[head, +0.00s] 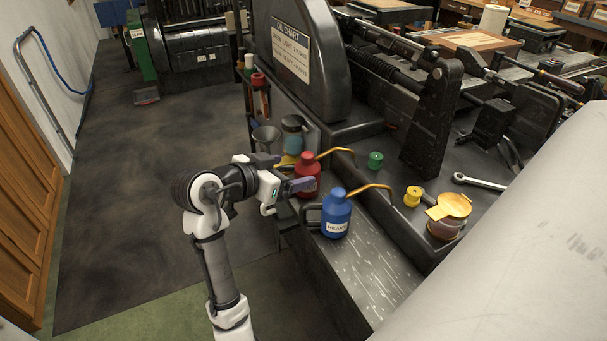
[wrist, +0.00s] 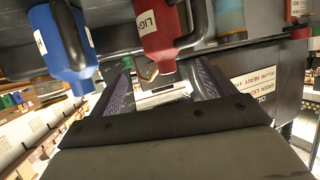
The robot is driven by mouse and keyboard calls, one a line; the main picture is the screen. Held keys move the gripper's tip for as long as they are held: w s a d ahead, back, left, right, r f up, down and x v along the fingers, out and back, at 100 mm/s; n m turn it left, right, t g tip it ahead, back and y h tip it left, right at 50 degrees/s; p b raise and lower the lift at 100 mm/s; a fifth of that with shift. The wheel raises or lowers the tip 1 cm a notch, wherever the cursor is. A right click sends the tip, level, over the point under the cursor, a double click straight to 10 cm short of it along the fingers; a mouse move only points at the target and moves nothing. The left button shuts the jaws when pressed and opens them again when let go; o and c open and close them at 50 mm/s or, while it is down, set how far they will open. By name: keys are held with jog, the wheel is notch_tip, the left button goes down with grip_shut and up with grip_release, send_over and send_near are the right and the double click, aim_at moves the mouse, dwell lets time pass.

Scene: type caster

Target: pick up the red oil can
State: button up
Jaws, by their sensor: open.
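The red oil can (head: 307,172) with a copper spout stands on the machine's dark ledge, just behind the blue can. It also shows at the top middle of the wrist view (wrist: 160,30), upside down there, with part of a "LIGHT" label. The blue oil can (head: 336,214), labelled "HEAVY", stands in front of it and shows at the upper left of the wrist view (wrist: 65,45). My gripper (head: 284,173) is open and empty at the left of the red can. In the head view one finger overlaps the red can; I cannot tell whether it touches.
A grey funnel (head: 266,138) and a clear jar (head: 293,130) stand behind the red can. A yellow-lidded jar (head: 449,212), a yellow spool (head: 413,196), a green cap (head: 375,160) and a wrench (head: 479,181) lie to the right.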

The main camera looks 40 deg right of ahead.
aim_at(303, 168)
jog(key=x, duration=0.2)
jog(key=p+x, duration=0.1)
jog(key=x, duration=0.4)
jog(key=shift+w+d+f, duration=0.2)
jog(key=shift+w+f, duration=0.2)
jog(key=shift+f, duration=0.05)
jog(key=c, duration=1.2)
